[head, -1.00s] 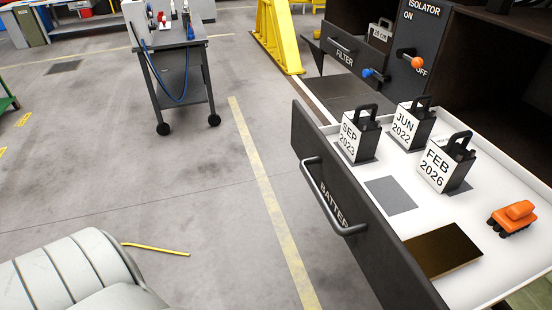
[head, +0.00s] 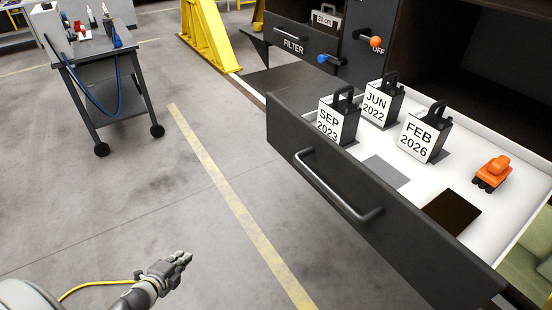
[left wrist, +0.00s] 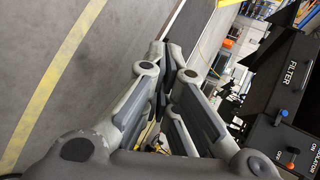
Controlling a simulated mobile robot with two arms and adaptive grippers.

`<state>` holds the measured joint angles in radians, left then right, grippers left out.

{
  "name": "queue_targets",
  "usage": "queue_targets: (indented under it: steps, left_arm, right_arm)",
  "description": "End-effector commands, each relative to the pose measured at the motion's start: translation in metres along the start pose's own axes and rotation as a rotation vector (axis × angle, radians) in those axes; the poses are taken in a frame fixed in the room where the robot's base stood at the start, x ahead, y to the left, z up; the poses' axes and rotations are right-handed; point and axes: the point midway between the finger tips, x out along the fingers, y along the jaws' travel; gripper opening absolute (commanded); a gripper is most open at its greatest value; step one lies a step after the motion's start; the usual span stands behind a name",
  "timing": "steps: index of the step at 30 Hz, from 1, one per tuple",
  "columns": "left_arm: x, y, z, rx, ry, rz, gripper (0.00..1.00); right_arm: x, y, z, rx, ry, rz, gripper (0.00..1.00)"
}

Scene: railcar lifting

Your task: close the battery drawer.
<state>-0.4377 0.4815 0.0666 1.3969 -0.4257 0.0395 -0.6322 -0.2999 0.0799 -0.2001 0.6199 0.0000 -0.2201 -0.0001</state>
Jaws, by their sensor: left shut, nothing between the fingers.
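The battery drawer (head: 370,205) is pulled out from the dark cabinet at the right of the head view. Its bar handle (head: 335,190) runs along the dark front. In its white tray stand three black-handled batteries, marked SEP 2023 (head: 330,122), JUN 2022 (head: 375,104) and FEB 2026 (head: 417,135). My left gripper (head: 186,258) is at the lower left of the head view, over the floor, left of the drawer front and apart from the handle. In the left wrist view its fingers (left wrist: 168,50) are together with nothing between them. My right gripper is out of view.
An orange toy-like object (head: 493,172) and a dark plate (head: 452,211) lie in the drawer. The FILTER drawer (head: 295,42) and knobs with blue and orange ends are behind. A wheeled cart (head: 95,75) stands at the upper left. Floor before the drawer is clear.

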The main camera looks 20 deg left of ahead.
Motion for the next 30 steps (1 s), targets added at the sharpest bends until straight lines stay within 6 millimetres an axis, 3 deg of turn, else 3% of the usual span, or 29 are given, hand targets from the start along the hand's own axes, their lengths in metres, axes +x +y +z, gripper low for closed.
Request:
queue_targets:
  steps: [1,4,6,9,12,16,20,30]
  left_arm:
    - [-0.001,-0.050,0.001,0.157,0.036,-0.097,0.00]
    - [-0.016,-0.141,-0.014,0.477,0.093,-0.280,0.00]
    - [-0.035,-0.198,-0.035,0.706,0.123,-0.412,0.00]
    - [-0.070,-0.263,-0.075,1.022,0.155,-0.597,0.00]
    - [-0.107,-0.305,-0.116,1.288,0.170,-0.761,0.00]
    - [-0.145,-0.331,-0.156,1.521,0.177,-0.916,0.00]
    - [-0.163,-0.340,-0.175,1.625,0.172,-0.989,0.00]
    - [-0.151,-0.353,-0.193,1.639,0.170,-1.002,0.00]
  right_arm:
    - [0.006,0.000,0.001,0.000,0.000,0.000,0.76]
    - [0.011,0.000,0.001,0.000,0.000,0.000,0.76]
    - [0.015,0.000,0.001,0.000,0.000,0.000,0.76]
    - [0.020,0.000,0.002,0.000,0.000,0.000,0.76]
    - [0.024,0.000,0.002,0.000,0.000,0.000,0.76]
    - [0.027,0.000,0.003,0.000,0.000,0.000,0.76]
    - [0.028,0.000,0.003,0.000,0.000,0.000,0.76]
    - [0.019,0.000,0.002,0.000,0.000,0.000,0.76]
